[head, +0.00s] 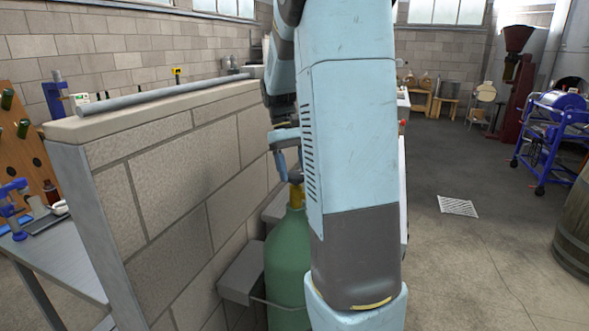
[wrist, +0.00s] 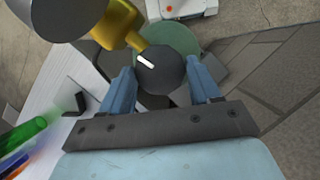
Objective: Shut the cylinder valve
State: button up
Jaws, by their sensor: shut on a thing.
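The green gas cylinder (head: 286,262) stands upright against the low block wall in the head view, partly hidden behind my arm. Its yellow brass valve body (head: 296,196) shows at its top. In the wrist view the dark round valve handwheel (wrist: 161,70), with a white mark on it, sits between my fingers, with the brass valve (wrist: 118,24) beside it and the green cylinder shoulder (wrist: 178,40) behind. My gripper (wrist: 161,80) is shut on the handwheel, one blue finger on each side. My gripper also shows above the cylinder in the head view (head: 285,168).
The block wall (head: 170,160) runs close to the left of the cylinder, with a grey bracket (head: 241,274) at its foot. A pipe (head: 165,94) lies on its top.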

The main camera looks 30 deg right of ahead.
jog(key=shift+m, duration=0.6)
jog(key=shift+y, duration=0.3)
jog(key=o, duration=1)
jog(key=v, duration=1.3)
jog(key=shift+w+r, duration=0.25)
jog(key=shift+r, duration=0.1)
jog(key=s+a+f+t, duration=0.2)
jog(key=s+a+t, duration=0.1)
jog(key=s+a, duration=0.2)
jog(key=s+a+f+t, duration=0.2)
jog(key=s+a, duration=0.4)
jog(key=s, duration=0.4)
jog(key=s+a+f+n+t, duration=0.1)
jog(key=s+a+f+t, duration=0.1)
jog(key=s+a+t, duration=0.3)
jog(key=shift+s+a+f, duration=0.1)
jog(key=shift+s, duration=0.75)
jog(key=shift+s+a+f, duration=0.1)
jog(key=shift+s+a, duration=0.05)
jog(key=shift+s, duration=0.75)
